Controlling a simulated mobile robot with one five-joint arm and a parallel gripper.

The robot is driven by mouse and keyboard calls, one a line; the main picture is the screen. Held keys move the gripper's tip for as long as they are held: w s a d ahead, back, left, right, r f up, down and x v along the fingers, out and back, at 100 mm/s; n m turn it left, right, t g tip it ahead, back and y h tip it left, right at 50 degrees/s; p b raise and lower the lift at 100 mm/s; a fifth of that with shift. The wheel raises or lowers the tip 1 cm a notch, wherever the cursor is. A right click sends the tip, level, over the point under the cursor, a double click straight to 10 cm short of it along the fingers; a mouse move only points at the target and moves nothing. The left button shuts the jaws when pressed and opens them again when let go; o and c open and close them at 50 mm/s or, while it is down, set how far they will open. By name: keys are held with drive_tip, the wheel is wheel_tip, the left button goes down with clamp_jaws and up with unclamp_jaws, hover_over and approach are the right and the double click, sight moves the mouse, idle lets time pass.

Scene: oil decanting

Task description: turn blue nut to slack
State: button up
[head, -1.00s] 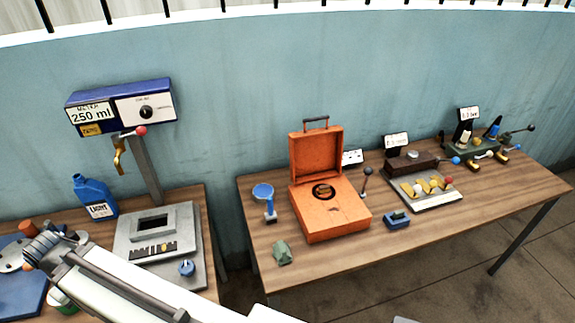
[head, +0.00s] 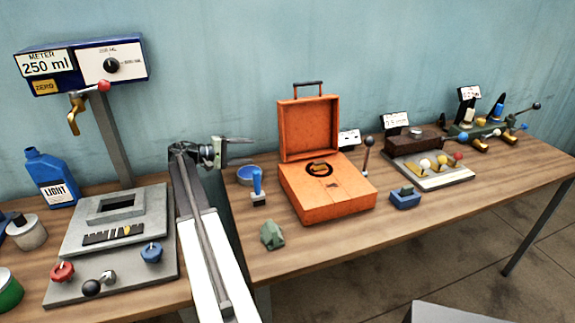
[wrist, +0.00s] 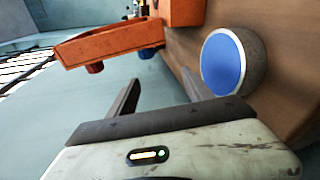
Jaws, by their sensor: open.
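I cannot tell for sure which part is the blue nut. A blue knob (head: 151,252) stands at the front right of the grey stepped block (head: 65,285) on the left table. My gripper (head: 246,150) is open and empty, above the left end of the right table, and points right. In the wrist view my gripper (wrist: 157,88) shows two spread fingers with nothing between them. A round tin with a blue top (wrist: 222,65) lies to the right of the fingers, apart from them; it also shows in the head view (head: 247,175).
An orange case (head: 325,190) stands open on the right table. A blue-handled stamp (head: 258,188), a green lump (head: 272,235) and a blue block (head: 405,198) lie around it. A red knob (head: 62,273), a black-ball lever (head: 92,287) and a metered column (head: 112,135) are on the left.

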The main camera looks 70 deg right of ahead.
sight(287, 143)
drive_tip(key=s+d, duration=0.3)
drive_tip(key=s, duration=0.1)
drive_tip(key=s+d+g+b, duration=0.1)
drive_tip(key=s+d, duration=0.3)
drive_tip(key=s+d+m+g, duration=0.1)
drive_tip(key=s+d, duration=0.2)
drive_tip(key=s, duration=0.1)
drive_tip(key=shift+s+d, duration=0.15)
drive_tip(key=shift+d, duration=0.15)
clamp_jaws()
drive_tip(key=shift+r+y+p, duration=0.4)
drive_tip(key=shift+r+p, duration=0.1)
drive_tip(key=shift+p, duration=0.75)
drive_tip(key=shift+r+m+t+y+p, duration=0.15)
drive_tip(key=shift+m+t+y+p, duration=0.25)
drive_tip(key=shift+p, duration=0.6)
drive_tip(key=t+y+p, duration=0.1)
drive_tip(key=p, duration=0.2)
drive_tip(key=shift+f+t+y+p, duration=0.4)
drive_tip(key=shift+f+t+p, duration=0.1)
drive_tip(key=shift+p, duration=0.15)
drive_tip(key=shift+f, duration=0.15)
